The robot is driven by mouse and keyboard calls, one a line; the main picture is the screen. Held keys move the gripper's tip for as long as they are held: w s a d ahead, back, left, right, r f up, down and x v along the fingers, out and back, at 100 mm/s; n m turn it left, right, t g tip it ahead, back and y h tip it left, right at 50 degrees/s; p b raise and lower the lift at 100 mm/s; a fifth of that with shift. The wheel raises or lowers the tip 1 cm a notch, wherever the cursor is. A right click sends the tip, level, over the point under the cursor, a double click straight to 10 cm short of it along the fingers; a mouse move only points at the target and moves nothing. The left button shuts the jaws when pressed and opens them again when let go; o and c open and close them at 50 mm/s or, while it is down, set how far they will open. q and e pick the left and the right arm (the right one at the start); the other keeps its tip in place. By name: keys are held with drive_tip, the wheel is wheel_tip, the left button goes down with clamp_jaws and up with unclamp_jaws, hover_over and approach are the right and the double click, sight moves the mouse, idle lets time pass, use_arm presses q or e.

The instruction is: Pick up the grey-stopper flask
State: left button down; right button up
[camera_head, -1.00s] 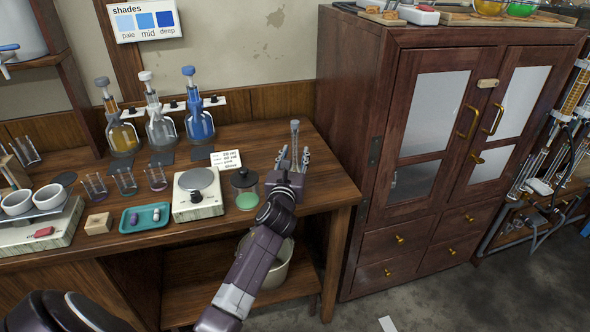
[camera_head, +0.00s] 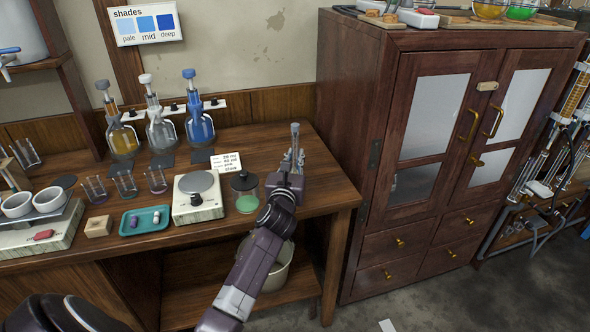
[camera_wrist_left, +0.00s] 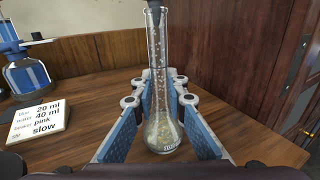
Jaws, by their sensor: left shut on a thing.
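The grey-stopper flask (camera_head: 295,136) stands at the right end of the wooden bench. In the left wrist view the flask (camera_wrist_left: 163,125) is clear glass with a long neck, a rounded base and bubbly-looking contents. Its dark grey stopper (camera_wrist_left: 156,4) is cut by the top edge. My left gripper (camera_head: 291,162) is around the flask. In the left wrist view its blue-padded fingers (camera_wrist_left: 162,112) are shut on the flask from both sides. The flask looks upright, with its base at or close to the bench top. My right gripper is not in view.
A green-bottomed jar (camera_head: 246,196) and a scale (camera_head: 198,197) stand left of my left gripper. A written card (camera_head: 226,162) is behind them. Several dispenser bottles (camera_head: 199,122) line the back. A tall cabinet (camera_head: 350,150) stands close on the right.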

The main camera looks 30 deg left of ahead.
use_arm(q)
drive_tip(key=shift+r, duration=0.2)
drive_tip(key=shift+r+p, duration=0.35)
drive_tip(key=shift+r, duration=1)
wheel_tip(320, 180, up, 13)
drive_tip(key=shift+p, duration=0.8)
drive_tip(key=shift+r, duration=1.7)
wheel_tip(320, 180, up, 3)
drive_tip(key=p, duration=0.3)
wheel_tip(320, 180, up, 4)
drive_tip(key=p, duration=0.5)
hover_over(294, 149)
drive_tip(key=shift+w+a+f, duration=0.15)
drive_tip(key=shift+w+f, duration=0.05)
drive_tip(key=shift+w, duration=0.25)
drive_tip(key=shift+f, duration=0.1)
